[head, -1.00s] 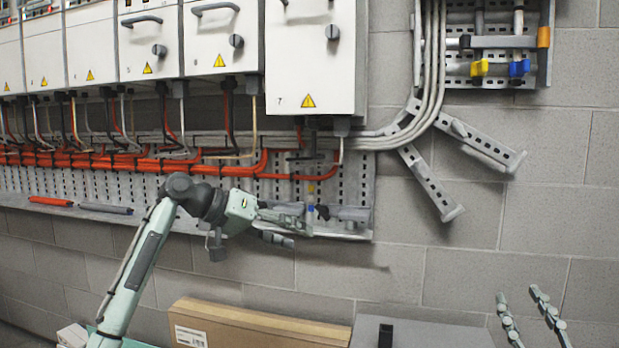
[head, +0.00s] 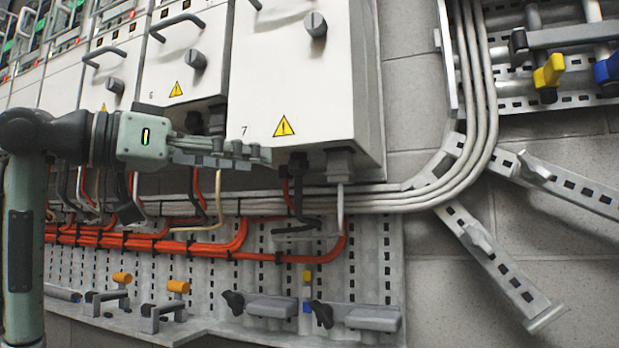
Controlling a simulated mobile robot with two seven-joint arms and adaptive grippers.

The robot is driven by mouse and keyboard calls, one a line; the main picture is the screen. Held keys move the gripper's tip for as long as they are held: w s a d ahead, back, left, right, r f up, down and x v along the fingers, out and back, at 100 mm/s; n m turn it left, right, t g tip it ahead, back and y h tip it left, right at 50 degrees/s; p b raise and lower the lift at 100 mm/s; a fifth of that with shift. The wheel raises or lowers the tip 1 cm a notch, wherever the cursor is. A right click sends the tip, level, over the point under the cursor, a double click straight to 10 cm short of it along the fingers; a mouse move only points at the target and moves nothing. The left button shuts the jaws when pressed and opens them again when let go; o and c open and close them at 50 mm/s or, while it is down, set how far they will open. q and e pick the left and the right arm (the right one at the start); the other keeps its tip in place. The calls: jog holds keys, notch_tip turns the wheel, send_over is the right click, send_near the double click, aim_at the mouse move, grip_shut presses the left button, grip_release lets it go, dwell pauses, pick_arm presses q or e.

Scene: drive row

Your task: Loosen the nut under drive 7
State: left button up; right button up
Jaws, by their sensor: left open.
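Drive 7 (head: 295,75) is the white box with a round knob, a yellow warning triangle and the number 7. Two cable fittings stick out below it: a black one (head: 298,163) and a wider dark grey one (head: 340,166). I cannot tell which of them has the nut. My left gripper (head: 258,153) comes in from the left, level with the lower edge of drive 7. Its fingers point right, and the tips are left of the black fitting. It is open and looks empty. My right gripper is out of view.
Drive 6 (head: 185,60) stands close on the left. Orange cables (head: 190,246) and grey conduits (head: 400,200) run below. Slotted brackets (head: 495,260) stick out at the right. A ledge with clamps (head: 270,305) lies lower down. A rack with yellow (head: 548,75) and blue handles is upper right.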

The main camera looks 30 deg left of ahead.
aim_at(290, 164)
pick_arm(q)
jog(key=shift+x, duration=3.85)
